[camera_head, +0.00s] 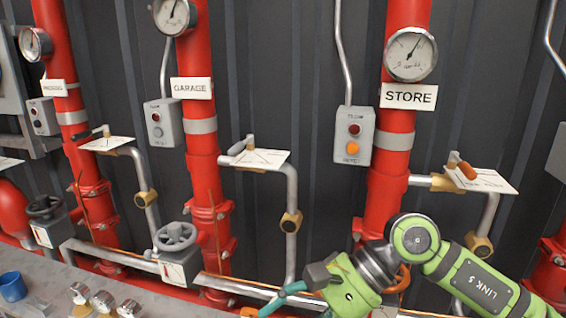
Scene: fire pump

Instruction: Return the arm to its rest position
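My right arm, green with a "LINK 5" marking, comes in from the right edge and reaches down-left across the lower STORE pipe. Its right gripper (278,301) is at the bottom of the head view, in front of the low horizontal pipe. A teal finger part shows, but the fingertips run near the lower edge and I cannot tell whether they are open or shut. No object is clearly visible in it. My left gripper is not in view.
The STORE control box (353,136) has an orange lit button. A grey handwheel (174,237) stands left of my gripper. A blue cup (12,287) sits at lower left.

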